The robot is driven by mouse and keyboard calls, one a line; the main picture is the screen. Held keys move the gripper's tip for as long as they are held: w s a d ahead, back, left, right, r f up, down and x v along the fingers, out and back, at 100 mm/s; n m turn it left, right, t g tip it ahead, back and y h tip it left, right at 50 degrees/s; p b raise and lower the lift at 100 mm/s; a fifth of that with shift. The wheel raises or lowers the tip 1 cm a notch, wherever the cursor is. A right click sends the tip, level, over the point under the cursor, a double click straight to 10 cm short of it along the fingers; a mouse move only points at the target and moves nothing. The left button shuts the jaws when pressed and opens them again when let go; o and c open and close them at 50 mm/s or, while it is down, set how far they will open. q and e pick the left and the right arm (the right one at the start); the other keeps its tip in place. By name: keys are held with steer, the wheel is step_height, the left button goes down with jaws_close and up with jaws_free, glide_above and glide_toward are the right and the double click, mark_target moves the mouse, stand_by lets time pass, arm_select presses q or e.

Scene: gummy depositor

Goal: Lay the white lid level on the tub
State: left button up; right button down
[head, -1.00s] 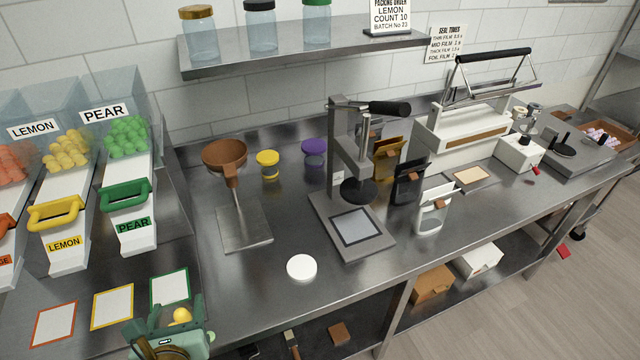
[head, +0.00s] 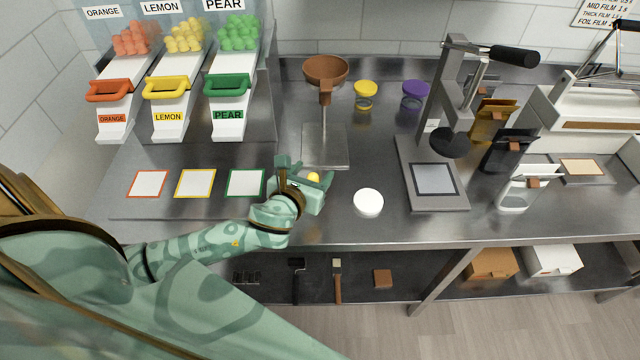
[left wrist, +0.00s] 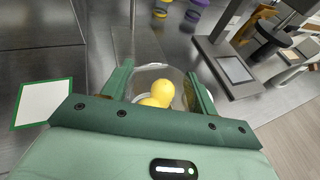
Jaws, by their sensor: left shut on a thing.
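The white lid (head: 368,202) is a flat round disc lying on the steel counter, left of the press base. My left gripper (head: 316,181) is just left of the lid, in front of the funnel stand, and apart from the lid. In the left wrist view its fingers (left wrist: 161,88) are shut on the clear tub (left wrist: 146,72), one finger on each side. Yellow gummies (left wrist: 160,92) show inside the tub, and its top looks uncovered. In the head view the tub is mostly hidden by the gripper. My right gripper is not in view.
The funnel stand (head: 325,145) is behind my left gripper. The press (head: 434,180) stands right of the lid. Orange-, yellow- and green-bordered cards (head: 245,183) lie to the left. The counter's front edge is near, with a lower shelf (head: 395,262) beneath.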

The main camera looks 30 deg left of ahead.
mark_target(317, 177)
arm_select(q)
steer(key=w+f, duration=0.1)
steer(key=f, duration=0.1)
steer(key=w+f+b, duration=0.1)
steer(key=w+a+f, duration=0.1)
steer(key=f, duration=0.1)
steer(key=shift+w+f+b, duration=0.3)
steer(key=shift+w+b, duration=0.1)
step_height(317, 177, down, 3)
steer(key=shift+f+b, duration=0.1)
steer(key=shift+b, duration=0.55)
steer(key=shift+r, duration=0.2)
steer(key=shift+f, duration=0.1)
steer(key=o, duration=1)
